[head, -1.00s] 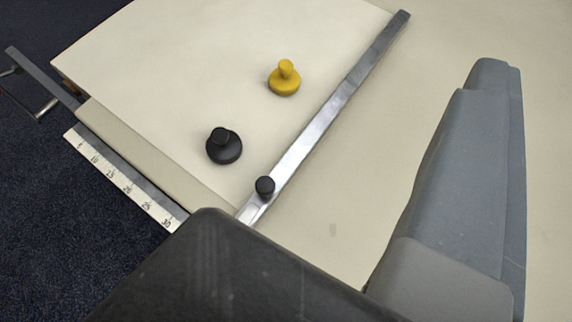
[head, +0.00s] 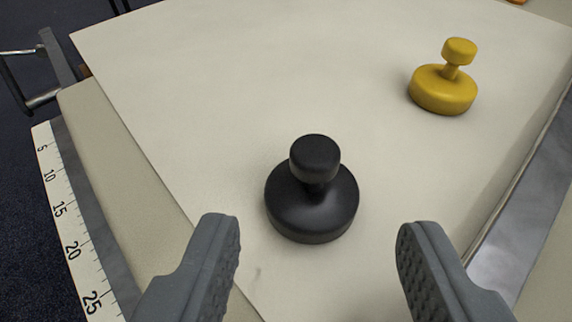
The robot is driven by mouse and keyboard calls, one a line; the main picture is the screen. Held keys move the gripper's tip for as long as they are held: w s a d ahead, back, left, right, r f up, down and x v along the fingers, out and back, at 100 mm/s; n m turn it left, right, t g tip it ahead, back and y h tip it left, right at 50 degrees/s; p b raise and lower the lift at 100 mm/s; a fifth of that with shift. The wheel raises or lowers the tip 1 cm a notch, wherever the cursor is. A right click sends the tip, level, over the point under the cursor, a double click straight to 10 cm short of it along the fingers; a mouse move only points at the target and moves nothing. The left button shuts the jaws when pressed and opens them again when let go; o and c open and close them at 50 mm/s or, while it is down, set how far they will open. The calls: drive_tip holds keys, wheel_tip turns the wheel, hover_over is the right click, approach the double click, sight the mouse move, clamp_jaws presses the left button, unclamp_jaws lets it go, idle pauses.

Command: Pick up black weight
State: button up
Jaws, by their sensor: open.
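The black weight (head: 312,205) stands upright on the pale cloth table, with a wide round base and a knob on a short neck. It is near the middle of the head view. My gripper (head: 318,235) is open, one grey ridged finger low on each side of the picture. The weight appears between and just beyond the fingertips, with a visible gap on both sides. Nothing is held. The lower parts of the fingers run out of the picture.
A yellow weight (head: 443,88) of similar shape stands farther back on the right. A metal rail (head: 530,215) runs along the right side. A ruler strip (head: 66,220) and the table edge lie at the left. The pale surface (head: 250,70) behind the black weight is clear.

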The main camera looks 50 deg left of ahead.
sight(316, 166)
drive_tip(key=x, duration=0.3)
drive_tip(key=shift+f, duration=0.15)
drive_tip(key=shift+w+a+f, duration=0.1)
drive_tip(key=shift+w+a, duration=0.25)
drive_tip(key=shift+w, duration=0.05)
drive_tip(key=shift+b+x, duration=0.8)
drive_tip(key=shift+x, duration=1.8)
drive_tip(key=shift+f, duration=0.1)
clamp_jaws()
